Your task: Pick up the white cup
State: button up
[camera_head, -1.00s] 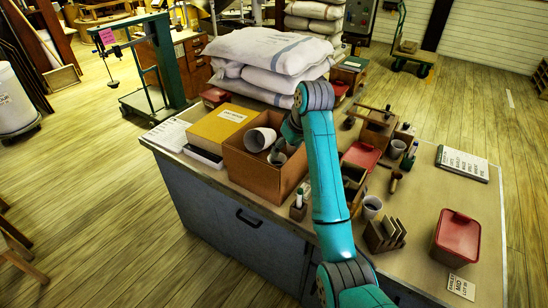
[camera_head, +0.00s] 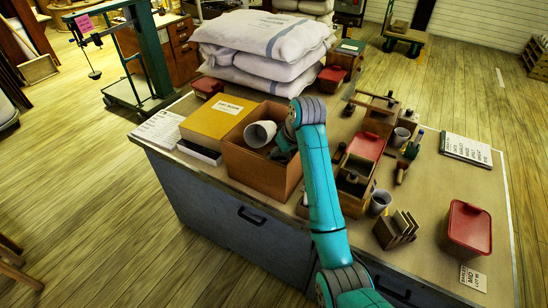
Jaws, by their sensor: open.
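A white cup (camera_head: 260,133) lies tilted on its side in the open cardboard box (camera_head: 255,172), its mouth facing left. My gripper (camera_head: 281,154) is at the box's right part, just right of and below the cup. It is open and does not hold the cup. My arm hides part of the gripper and the box's right side. Two more pale cups stand upright on the bench to the right: one (camera_head: 380,202) near the wooden slotted rack, one (camera_head: 401,137) farther back.
A yellow box (camera_head: 217,118) stands left of the cardboard box, and stacked sacks (camera_head: 265,45) rise behind it. Right of my arm are wooden holders, a slotted rack (camera_head: 396,230) and a red-lidded container (camera_head: 469,228). The bench's right part has some bare room.

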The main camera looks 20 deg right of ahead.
jog(key=shift+w+f, duration=0.2)
jog(key=shift+f, duration=0.35)
jog(key=c, duration=0.6)
jog(key=shift+r, duration=0.15)
